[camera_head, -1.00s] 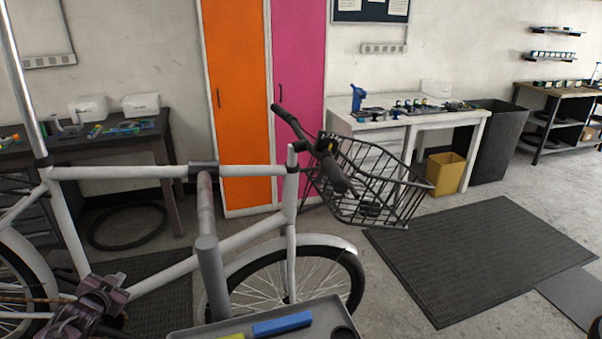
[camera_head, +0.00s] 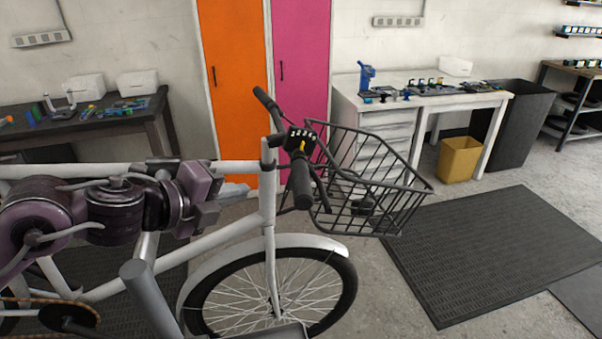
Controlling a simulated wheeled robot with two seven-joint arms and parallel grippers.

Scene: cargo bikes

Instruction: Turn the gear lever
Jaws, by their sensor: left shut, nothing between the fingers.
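The gear lever (camera_head: 302,147) is a small yellow pointer on a black shifter box (camera_head: 301,134) marked with white numbers. It sits on the bike's handlebar, behind the near black grip (camera_head: 301,185). My left arm, purple and dark, reaches in from the left across the white bike frame (camera_head: 240,168). My left gripper (camera_head: 240,191) is at the end of this arm, pale and shut, with nothing in it. It is left of and lower in the picture than the lever, apart from it. My right gripper is not in view.
A black wire basket (camera_head: 385,205) is mounted just right of the handlebar. The front wheel (camera_head: 270,295) stands below. Behind are orange (camera_head: 235,90) and pink (camera_head: 300,60) lockers and a white workbench (camera_head: 430,100). A dark mat (camera_head: 490,250) lies on open floor at right.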

